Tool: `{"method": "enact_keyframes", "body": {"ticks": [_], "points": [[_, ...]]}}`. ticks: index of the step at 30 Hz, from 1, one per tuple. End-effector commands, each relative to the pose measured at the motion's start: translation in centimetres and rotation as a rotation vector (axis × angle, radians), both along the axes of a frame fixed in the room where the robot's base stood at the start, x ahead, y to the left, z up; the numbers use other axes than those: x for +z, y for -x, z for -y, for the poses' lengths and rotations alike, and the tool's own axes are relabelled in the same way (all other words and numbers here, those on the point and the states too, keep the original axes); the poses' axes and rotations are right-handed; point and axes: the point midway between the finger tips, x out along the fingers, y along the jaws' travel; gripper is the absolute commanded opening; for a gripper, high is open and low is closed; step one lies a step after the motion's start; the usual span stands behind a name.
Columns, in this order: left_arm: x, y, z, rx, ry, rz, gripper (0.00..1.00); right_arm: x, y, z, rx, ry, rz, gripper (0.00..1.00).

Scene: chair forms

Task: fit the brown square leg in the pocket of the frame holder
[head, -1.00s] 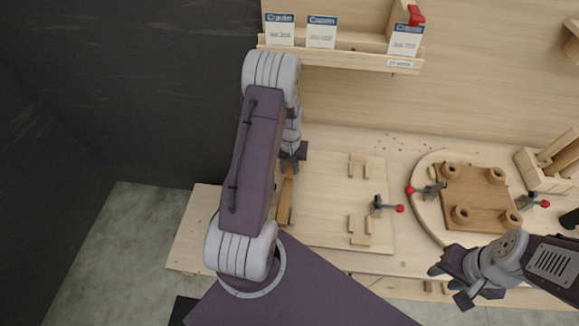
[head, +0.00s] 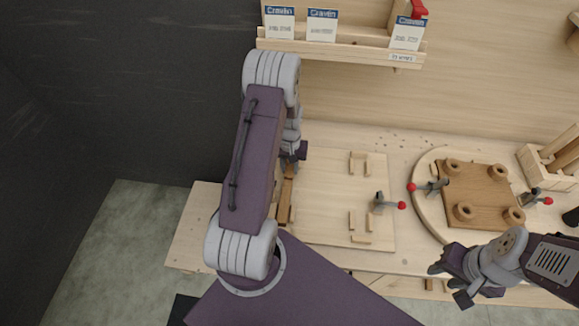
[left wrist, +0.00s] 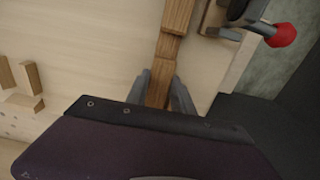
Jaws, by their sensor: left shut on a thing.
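The brown square leg shows in the left wrist view (left wrist: 158,88), between the two fingers of my left gripper (left wrist: 163,92), which is shut on it. In the head view my left gripper (head: 292,160) is over the left side of the pale board and largely hidden by my arm. Brown wood (head: 287,196) shows beside the arm there. The frame holder appears to be this pale board (head: 325,205) with small wooden blocks (head: 360,222); I cannot tell which pocket is meant. My right gripper (head: 450,284) is open and empty at the bench's front right.
A toggle clamp with a red knob (head: 401,205) stands on the board. To the right, a brown panel with round bosses (head: 480,190) lies on a round plate (head: 425,205). A wooden rack (head: 545,165) stands far right. A card shelf (head: 340,52) hangs above.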

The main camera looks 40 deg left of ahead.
Motion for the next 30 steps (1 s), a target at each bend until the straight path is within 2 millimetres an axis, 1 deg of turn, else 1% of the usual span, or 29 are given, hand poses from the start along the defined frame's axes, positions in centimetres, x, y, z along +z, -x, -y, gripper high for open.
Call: {"method": "enact_keyframes", "body": {"ticks": [2,3,5,6,14,17,20,24,27,30], "points": [[-0.2,0.0,0.0,0.000,0.000,0.000,0.00,-0.1,0.0,0.0,0.000,0.000,0.000,0.36],[-0.2,0.0,0.0,0.000,0.000,0.000,0.31,-0.1,0.0,0.0,0.000,0.000,0.000,0.36],[-0.1,0.0,0.0,0.000,0.000,0.000,0.48,-0.1,0.0,0.0,0.000,0.000,0.000,0.36],[-0.1,0.0,0.0,0.000,0.000,0.000,0.54,-0.1,0.0,0.0,0.000,0.000,0.000,0.36],[-0.1,0.0,0.0,0.000,0.000,0.000,0.54,-0.1,0.0,0.0,0.000,0.000,0.000,0.36],[0.4,0.0,0.0,0.000,0.000,0.001,0.54,-0.3,0.0,0.0,0.000,0.000,0.000,0.36],[2.3,-0.1,-0.1,0.000,-0.002,0.006,0.54,-0.8,0.0,0.0,0.000,0.000,0.000,0.36],[5.5,-0.2,-0.1,0.000,-0.003,0.007,0.54,-1.3,0.0,0.0,0.000,0.000,0.000,0.36],[7.3,-0.1,-0.1,0.000,-0.002,0.004,0.54,-1.5,0.0,0.0,0.000,0.000,0.000,0.36],[8.5,0.0,0.0,0.000,-0.001,0.002,0.54,-1.6,0.0,0.0,0.000,0.000,0.000,0.36]]}}
